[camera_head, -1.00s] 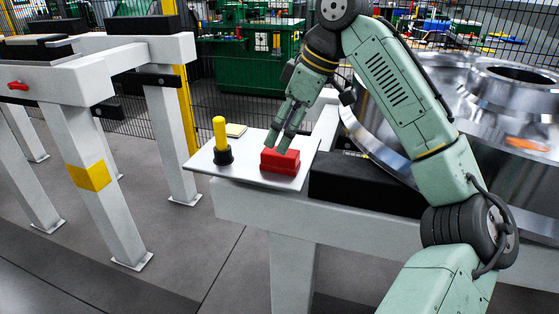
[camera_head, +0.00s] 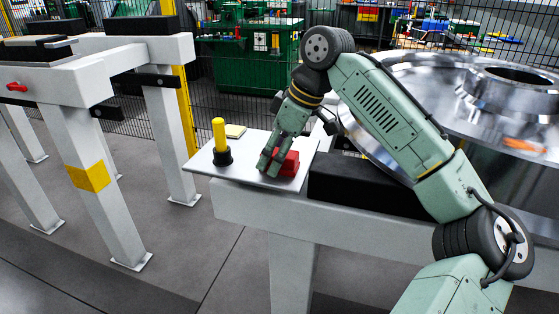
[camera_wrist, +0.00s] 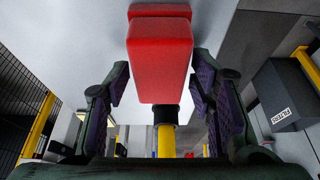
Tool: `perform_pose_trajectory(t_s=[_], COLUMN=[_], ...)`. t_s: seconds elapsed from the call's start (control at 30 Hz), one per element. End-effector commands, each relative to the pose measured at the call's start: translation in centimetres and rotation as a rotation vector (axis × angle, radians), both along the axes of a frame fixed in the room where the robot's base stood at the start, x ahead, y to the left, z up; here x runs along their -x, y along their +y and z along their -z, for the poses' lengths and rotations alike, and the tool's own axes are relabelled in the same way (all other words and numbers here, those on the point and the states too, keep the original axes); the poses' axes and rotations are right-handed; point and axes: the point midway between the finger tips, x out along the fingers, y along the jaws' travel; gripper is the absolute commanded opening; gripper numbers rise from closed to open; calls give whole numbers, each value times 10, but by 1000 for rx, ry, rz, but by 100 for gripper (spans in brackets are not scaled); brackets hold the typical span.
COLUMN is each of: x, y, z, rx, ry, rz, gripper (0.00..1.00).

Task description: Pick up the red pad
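The red pad (camera_head: 289,162), a stepped block, stands on the white plate (camera_head: 240,178) at the end of the grey beam. My gripper (camera_head: 273,163) is lowered to it from above and partly covers its left side. In the wrist view the red pad (camera_wrist: 160,62) lies between the two open fingers of my gripper (camera_wrist: 162,70). A gap shows on the left, and the right finger is close to the pad. Whether that finger touches it, I cannot tell. The fingers have purple inner faces.
A yellow-handled tool (camera_head: 220,140) with a black base stands on the plate left of my gripper. A black block (camera_head: 365,186) and the big metal wheel (camera_head: 450,95) are to the right.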

Motion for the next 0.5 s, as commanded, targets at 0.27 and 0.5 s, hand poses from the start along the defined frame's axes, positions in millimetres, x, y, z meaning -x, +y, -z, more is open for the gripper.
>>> perform_pose_trajectory(t_s=[0.27,0.5], x=[0,0], y=[0,0], z=[0,0], rx=[0,0], ry=[0,0], rz=[0,0], gripper=[29,13])
